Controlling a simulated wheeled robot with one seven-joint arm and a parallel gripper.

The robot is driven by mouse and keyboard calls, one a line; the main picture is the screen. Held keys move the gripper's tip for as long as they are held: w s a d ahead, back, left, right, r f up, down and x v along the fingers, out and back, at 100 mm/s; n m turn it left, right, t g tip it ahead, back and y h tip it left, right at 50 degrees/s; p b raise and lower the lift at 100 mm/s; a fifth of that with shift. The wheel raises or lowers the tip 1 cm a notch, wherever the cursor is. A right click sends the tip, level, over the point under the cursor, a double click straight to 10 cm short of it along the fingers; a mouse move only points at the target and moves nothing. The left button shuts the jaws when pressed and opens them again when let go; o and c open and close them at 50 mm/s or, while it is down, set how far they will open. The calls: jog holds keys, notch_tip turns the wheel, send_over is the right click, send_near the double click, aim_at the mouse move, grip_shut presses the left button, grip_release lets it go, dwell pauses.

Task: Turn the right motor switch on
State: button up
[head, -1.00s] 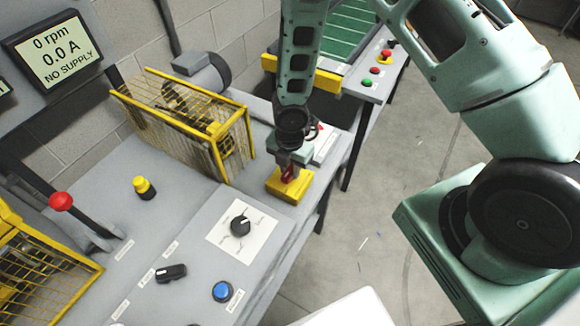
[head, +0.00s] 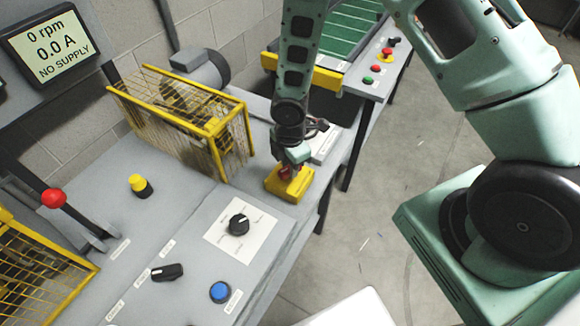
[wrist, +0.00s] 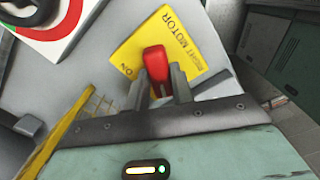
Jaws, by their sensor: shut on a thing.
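The right motor switch is a yellow box (head: 281,187) on the right end of the grey bench. In the wrist view its yellow plate (wrist: 193,42) reads "RIGHT MOTOR", with "ON" at its left edge. A red handle (wrist: 155,62) stands up from the plate. My gripper (wrist: 161,90) has its two dark fingers on either side of the handle and is shut on it. In the head view my gripper (head: 292,165) comes down on the yellow box and hides most of the handle.
A yellow mesh guard (head: 180,115) over a motor stands left of my gripper. A black dial (head: 239,224), a blue button (head: 220,292) and a red-knobbed lever (head: 53,198) are on the bench. The screen (head: 49,47) reads 0 rpm, 0.0 A, NO SUPPLY.

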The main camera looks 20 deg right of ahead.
jog(key=m+b, duration=0.2)
jog(key=m, duration=0.4)
jog(key=shift+m, duration=0.3)
jog(key=m+b, duration=0.2)
jog(key=m, duration=0.4)
dwell(0.4)
jog(key=o, duration=1)
notch_tip(320, 180, up, 18)
jog(key=shift+f+b, duration=0.25)
jog(key=shift+b, duration=0.65)
